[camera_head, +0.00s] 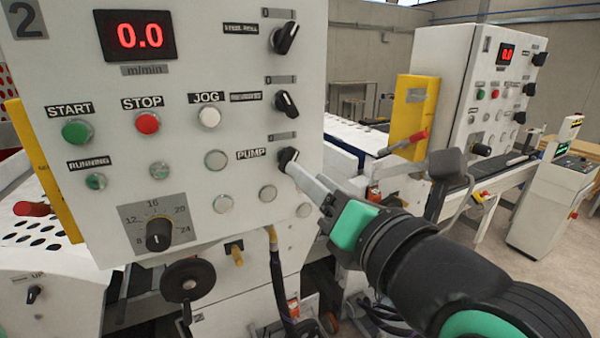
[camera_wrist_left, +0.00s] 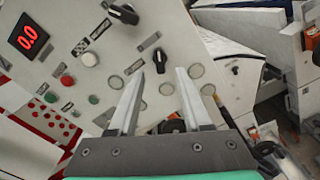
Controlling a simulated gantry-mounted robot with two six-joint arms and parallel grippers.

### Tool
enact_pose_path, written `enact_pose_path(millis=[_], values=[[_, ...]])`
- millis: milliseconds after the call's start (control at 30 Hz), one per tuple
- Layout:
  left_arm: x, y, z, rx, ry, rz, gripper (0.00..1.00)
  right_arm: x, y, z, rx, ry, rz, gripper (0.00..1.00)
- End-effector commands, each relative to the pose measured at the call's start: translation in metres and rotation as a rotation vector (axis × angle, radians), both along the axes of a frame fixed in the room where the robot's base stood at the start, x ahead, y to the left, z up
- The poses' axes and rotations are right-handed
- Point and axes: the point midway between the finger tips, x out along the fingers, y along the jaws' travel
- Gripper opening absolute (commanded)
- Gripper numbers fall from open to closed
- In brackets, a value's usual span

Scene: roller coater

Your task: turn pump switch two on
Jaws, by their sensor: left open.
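The panel marked 2 (camera_head: 200,110) is a white control box at the left of the head view. Its pump switch (camera_head: 289,157), a black rotary knob beside the PUMP label (camera_head: 251,154), sits low in the right-hand column of knobs. My left gripper (camera_head: 303,174) points at this knob from the lower right; its fingers partly cover the area beside it. In the wrist view the left gripper (camera_wrist_left: 160,73) is open, with the black pump switch (camera_wrist_left: 160,60) showing between and just beyond the fingertips. I cannot tell whether the fingers touch it. My right gripper is out of view.
Two more black knobs (camera_head: 286,103) sit above the pump switch. Several grey round buttons (camera_head: 267,193) lie close below and left of it. A dial (camera_head: 159,235) and handwheel (camera_head: 188,279) are lower. A second panel (camera_head: 470,100) stands farther right.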

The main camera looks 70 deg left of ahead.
Motion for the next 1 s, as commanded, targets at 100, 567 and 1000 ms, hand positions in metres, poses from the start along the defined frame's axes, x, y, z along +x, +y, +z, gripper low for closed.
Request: enact_pose_path(millis=[100,567,1000], values=[[0.003,-0.029,-0.002,0.0,0.002,-0.005,0.49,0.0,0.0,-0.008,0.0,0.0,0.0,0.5],[0.004,-0.063,0.0,0.001,-0.001,0.001,0.49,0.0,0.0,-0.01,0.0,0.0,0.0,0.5],[0.003,-0.056,0.006,0.002,0.003,0.017,0.49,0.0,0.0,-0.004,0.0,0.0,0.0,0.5]])
